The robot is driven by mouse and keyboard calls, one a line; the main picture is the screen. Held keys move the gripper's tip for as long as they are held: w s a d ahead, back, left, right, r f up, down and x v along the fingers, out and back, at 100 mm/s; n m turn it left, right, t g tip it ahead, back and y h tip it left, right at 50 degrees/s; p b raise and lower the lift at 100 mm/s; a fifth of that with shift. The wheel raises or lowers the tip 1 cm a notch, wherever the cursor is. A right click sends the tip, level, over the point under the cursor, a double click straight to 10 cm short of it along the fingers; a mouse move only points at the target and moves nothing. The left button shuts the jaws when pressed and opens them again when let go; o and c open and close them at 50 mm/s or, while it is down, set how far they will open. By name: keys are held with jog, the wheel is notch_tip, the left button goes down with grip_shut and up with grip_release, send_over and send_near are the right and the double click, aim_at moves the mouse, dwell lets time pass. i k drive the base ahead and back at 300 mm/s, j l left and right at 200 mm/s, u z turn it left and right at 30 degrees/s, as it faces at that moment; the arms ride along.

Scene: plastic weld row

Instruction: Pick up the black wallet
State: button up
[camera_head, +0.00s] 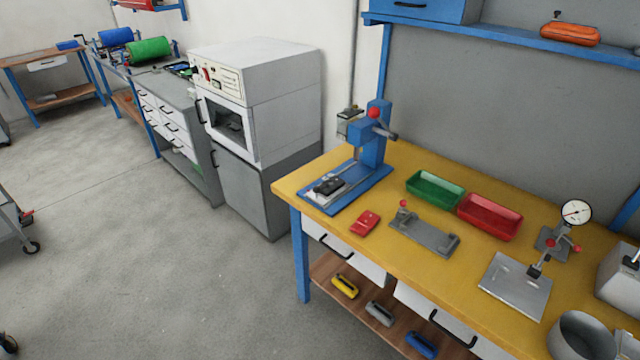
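A small black, flat-looking object (328,186) sits on the base of the blue press (370,150) at the left end of the yellow-topped bench (420,165). It is too small in the picture to tell whether it is a wallet or part of the press fixture. No other thing in view clearly looks like a black wallet. My gripper is not in view.
On the bench are a red item (365,222), a grey fixture (424,237), a green bin (435,189), a red bin (489,217) and a dial gauge (576,212). A grey oven (255,95) stands left of the bench. The floor (150,270) in front is clear.

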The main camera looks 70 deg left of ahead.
aim_at(330, 186)
jog(key=u, duration=1.9)
jog(key=i+j+u, duration=0.15)
jog(key=u, duration=0.2)
jog(key=i+j+u, duration=0.15)
jog(key=u, duration=0.2)
jog(key=j, duration=0.1)
